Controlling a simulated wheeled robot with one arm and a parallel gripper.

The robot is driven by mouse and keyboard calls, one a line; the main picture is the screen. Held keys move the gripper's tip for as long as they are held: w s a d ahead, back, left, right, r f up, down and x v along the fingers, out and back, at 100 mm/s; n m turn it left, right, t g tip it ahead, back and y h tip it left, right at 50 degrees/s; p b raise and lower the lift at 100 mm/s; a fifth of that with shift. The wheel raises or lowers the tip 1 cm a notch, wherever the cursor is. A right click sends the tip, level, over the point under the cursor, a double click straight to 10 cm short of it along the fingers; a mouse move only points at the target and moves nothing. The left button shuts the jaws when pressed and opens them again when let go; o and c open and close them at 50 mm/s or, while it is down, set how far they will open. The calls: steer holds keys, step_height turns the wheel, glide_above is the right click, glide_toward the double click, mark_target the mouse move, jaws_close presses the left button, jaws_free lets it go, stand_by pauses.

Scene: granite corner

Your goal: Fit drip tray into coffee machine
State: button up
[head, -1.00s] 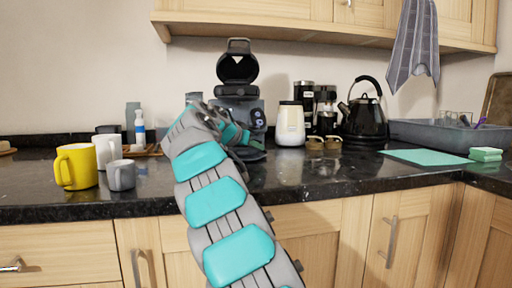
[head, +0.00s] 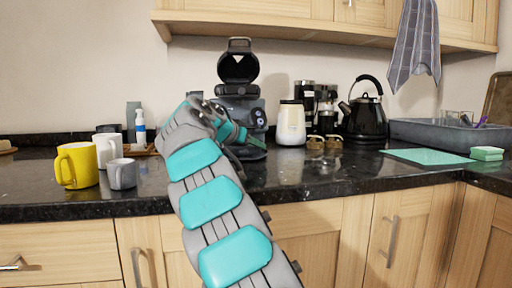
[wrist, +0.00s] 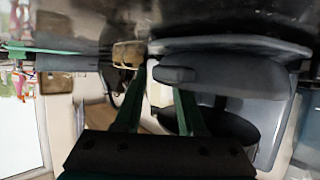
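The dark grey coffee machine (head: 241,100) stands on the counter with its round lid raised. My gripper (head: 252,143) is at the front of its base, and my wrist hides much of the machine's lower body. The wrist view is upside down, with the counter at the top. There my gripper (wrist: 160,82) has two green fingers apart, with a gap between them. A grey rounded base (wrist: 235,45) and a dark grey flat bar lie close by the right finger. I cannot tell for certain which part is the drip tray, or whether the finger touches it.
A white jar (head: 291,124), a second coffee maker (head: 326,108) and a black kettle (head: 366,116) stand right of the machine. A yellow mug (head: 77,166), white mug (head: 107,148) and grey mug (head: 122,174) stand left. The counter front right of my arm is clear.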

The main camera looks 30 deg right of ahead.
steer(key=v, duration=0.6)
stand_by(0.4)
